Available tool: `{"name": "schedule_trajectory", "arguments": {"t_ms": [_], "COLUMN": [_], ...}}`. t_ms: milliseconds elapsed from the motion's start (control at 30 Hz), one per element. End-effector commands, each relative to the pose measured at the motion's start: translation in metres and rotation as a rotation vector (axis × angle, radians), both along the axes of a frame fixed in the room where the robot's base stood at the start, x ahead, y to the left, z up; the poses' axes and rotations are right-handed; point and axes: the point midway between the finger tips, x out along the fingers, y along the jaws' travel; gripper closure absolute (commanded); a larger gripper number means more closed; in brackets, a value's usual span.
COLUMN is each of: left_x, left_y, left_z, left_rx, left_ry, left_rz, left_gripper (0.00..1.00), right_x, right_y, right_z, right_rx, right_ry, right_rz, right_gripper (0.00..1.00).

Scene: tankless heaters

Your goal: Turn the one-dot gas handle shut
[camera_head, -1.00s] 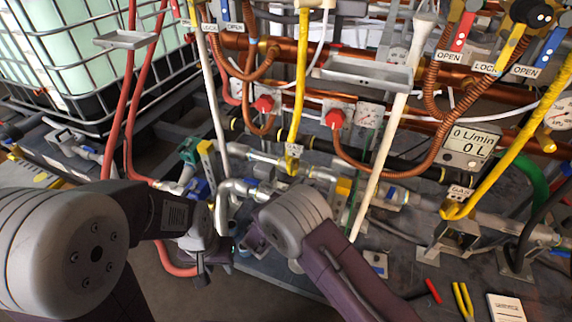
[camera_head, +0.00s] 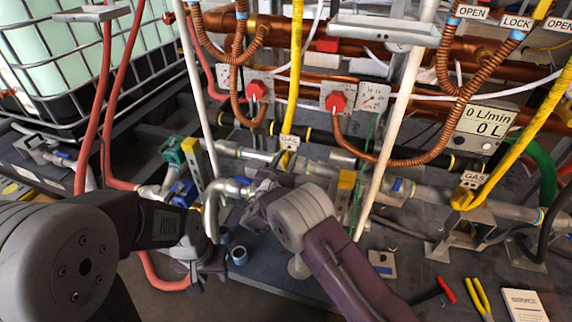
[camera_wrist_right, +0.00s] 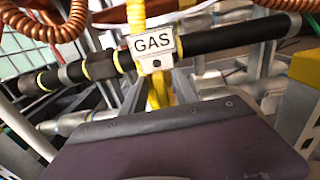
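A GAS tag (camera_head: 289,142) hangs on the left yellow gas hose (camera_head: 296,70), above the grey pipework. In the right wrist view the GAS tag (camera_wrist_right: 153,43) is close, with a small dark round mark under the lettering. A yellow part (camera_wrist_right: 160,92) shows below it, its lower end hidden by my dark wrist body. My right gripper (camera_head: 262,184) is just below this tag; its fingers are mostly hidden. A second GAS tag (camera_head: 472,180) is on the right yellow hose (camera_head: 525,135). My left gripper (camera_head: 198,268) is low at the left, its fingers unclear.
Red round knobs (camera_head: 259,90) and copper pipes are behind the tag. A white slanted pole (camera_head: 397,120) stands right of my right arm. A flow display (camera_head: 485,128) reads 0 L/min. Pliers (camera_head: 480,298) and a service booklet (camera_head: 524,305) lie at the lower right.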

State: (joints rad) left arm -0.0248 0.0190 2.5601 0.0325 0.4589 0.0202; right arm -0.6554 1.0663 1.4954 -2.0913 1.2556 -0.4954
Motion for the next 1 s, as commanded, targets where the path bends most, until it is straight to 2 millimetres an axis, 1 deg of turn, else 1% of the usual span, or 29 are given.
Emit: {"name": "schedule_trajectory", "arguments": {"t_ms": [67, 267, 300, 400, 733, 867, 1000], "left_x": [0.0, 0.0001, 0.0001, 0.0001, 0.0001, 0.0001, 0.0001], "left_y": [0.0, 0.0, 0.0, 0.0, 0.0, 0.0, 0.0], "left_z": [-0.0019, -0.0008, -0.0008, -0.0008, -0.002, -0.0039, -0.0073], "left_rx": [0.0, 0.0, 0.0, 0.0, 0.0, 0.0, 0.0], "left_ry": [0.0, 0.0, 0.0, 0.0, 0.0, 0.0, 0.0], "left_rz": [0.0, 0.0, 0.0, 0.0, 0.0, 0.0, 0.0], "left_gripper": [0.64, 0.64, 0.64, 0.64, 0.64, 0.64, 0.64], "right_x": [0.0028, 0.0029, 0.0028, 0.0027, 0.0023, 0.0019, 0.0014], "right_y": [-0.0008, -0.0007, -0.0007, -0.0007, -0.0011, -0.002, -0.0033], "right_z": [0.0003, 0.0014, 0.0014, 0.0013, 0.0005, 0.0, -0.0007], "right_rx": [0.001, 0.0, 0.0, 0.0, 0.028, 0.086, 0.179], "right_ry": [-0.001, 0.0, 0.0, 0.0, -0.009, -0.028, -0.058], "right_rz": [0.0, 0.001, 0.001, 0.001, 0.001, 0.001, 0.001], "right_gripper": [0.65, 0.65, 0.76, 1.0, 1.0, 1.0, 1.0]}}
